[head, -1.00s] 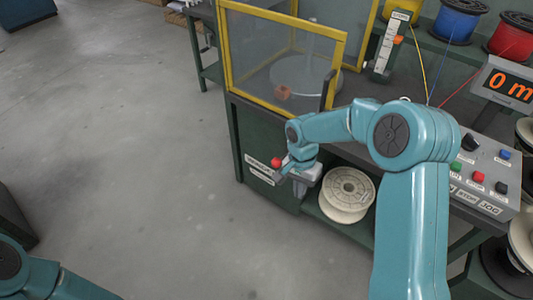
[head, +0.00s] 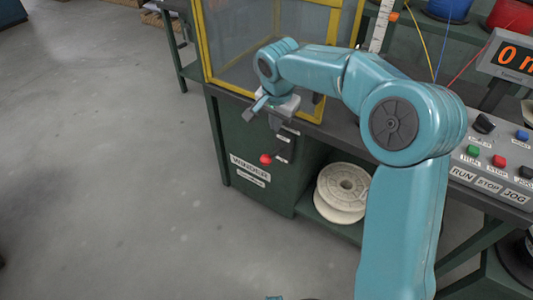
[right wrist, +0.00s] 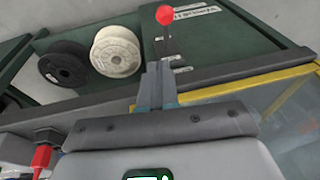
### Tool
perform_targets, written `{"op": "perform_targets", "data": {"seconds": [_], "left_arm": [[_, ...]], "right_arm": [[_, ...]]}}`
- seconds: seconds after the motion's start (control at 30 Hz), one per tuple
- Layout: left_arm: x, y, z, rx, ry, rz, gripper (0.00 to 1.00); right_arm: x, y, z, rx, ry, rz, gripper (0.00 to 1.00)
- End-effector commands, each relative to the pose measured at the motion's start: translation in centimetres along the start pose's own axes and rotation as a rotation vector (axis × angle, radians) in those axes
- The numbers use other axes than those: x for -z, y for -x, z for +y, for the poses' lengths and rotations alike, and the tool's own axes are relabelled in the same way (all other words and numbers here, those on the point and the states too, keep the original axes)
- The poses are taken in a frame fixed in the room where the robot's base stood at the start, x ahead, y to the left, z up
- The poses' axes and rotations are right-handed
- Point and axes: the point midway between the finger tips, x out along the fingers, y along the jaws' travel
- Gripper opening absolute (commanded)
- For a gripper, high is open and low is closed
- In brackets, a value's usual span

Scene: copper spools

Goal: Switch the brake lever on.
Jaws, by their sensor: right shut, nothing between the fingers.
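The brake lever's red ball knob (head: 266,159) sticks out from the dark green front of the winder cabinet, beside a small plate (head: 285,148) with light labels too small to read. The knob also shows at the top of the right wrist view (right wrist: 165,15), with its thin dark rod below it. My right gripper (head: 262,110) is above the lever, at the height of the bench edge, and apart from the knob. Its fingers (right wrist: 158,72) are shut and empty, pointing towards the lever. My left gripper is out of view.
A yellow-framed guard (head: 205,55) stands on the bench just behind my right gripper. A white spool (head: 342,190) sits on the lower shelf, and a black spool (right wrist: 63,65) shows beside it. A control box (head: 495,155) is at the right. The floor in front is clear.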

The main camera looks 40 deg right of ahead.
Motion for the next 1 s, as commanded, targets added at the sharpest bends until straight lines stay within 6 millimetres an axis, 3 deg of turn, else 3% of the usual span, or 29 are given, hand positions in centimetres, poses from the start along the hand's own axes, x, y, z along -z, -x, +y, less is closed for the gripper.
{"op": "perform_targets", "data": {"seconds": [0.33,0.47,1.0], "left_arm": [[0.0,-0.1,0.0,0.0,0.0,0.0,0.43],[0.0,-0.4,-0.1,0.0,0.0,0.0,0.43],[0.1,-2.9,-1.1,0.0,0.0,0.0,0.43]], "right_arm": [[0.0,-0.2,-0.2,-0.001,0.002,-0.002,0.0],[0.0,-1.2,-0.3,-0.002,0.003,-0.002,0.0],[-0.5,-11.8,-0.7,-0.002,0.006,-0.003,0.0]]}}
